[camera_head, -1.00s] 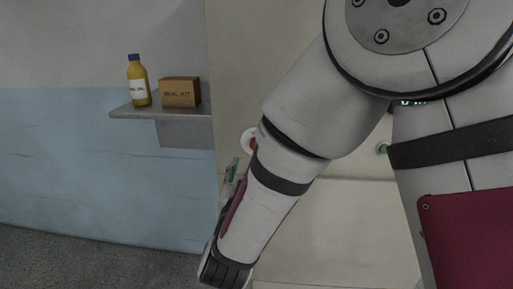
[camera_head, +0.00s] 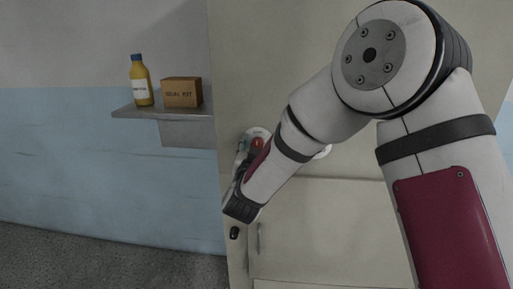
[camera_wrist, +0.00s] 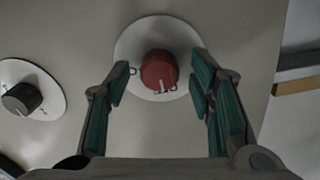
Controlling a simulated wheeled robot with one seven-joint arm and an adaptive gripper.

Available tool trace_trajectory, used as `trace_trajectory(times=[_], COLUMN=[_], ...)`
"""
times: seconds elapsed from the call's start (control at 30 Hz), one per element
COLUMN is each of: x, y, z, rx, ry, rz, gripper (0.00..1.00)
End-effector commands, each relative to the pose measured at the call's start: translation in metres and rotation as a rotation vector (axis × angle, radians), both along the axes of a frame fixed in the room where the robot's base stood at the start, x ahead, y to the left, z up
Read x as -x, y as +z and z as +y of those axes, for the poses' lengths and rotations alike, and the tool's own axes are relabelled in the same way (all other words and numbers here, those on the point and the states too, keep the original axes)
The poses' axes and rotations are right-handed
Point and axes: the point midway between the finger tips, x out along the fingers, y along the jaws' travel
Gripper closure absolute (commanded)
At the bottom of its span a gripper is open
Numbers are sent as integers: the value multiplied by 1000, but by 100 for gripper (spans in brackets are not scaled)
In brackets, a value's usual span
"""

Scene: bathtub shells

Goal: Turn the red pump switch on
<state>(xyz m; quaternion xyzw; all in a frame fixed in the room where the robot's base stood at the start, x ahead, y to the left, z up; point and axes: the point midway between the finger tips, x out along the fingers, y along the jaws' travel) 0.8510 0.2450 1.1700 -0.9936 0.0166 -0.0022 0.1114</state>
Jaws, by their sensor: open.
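The red pump switch (camera_wrist: 158,72) is a round red knob with a pale pointer line, on a white round dial plate (camera_wrist: 133,44) on the cabinet front. In the wrist view the pointer line faces down in the picture, by partly hidden markings. My gripper (camera_wrist: 160,76) is open, with one green-padded finger on each side of the knob and gaps between pads and knob. In the head view the red switch (camera_head: 257,143) shows just above my wrist, and my arm hides part of its plate.
A black knob (camera_wrist: 22,98) on its own white plate is left of the red switch in the wrist view. In the head view a shelf (camera_head: 150,112) with a yellow bottle (camera_head: 141,82) and a cardboard box (camera_head: 181,92) juts from the wall left of the cabinet (camera_head: 330,235).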

Motion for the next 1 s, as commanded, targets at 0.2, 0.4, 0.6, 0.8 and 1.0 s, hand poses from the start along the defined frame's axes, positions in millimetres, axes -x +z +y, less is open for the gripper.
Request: trace_trajectory(times=[0.2,0.4,0.6,0.8,1.0], x=[-1,-1,-1,-1,-2], y=[0,0,0,0,0], z=[0,0,0,0,0], rx=[0,0,0,-24,-113], ry=[0,0,0,0,-1], rz=[0,0,0,-1,-4], gripper=[51,80,99,99,99])
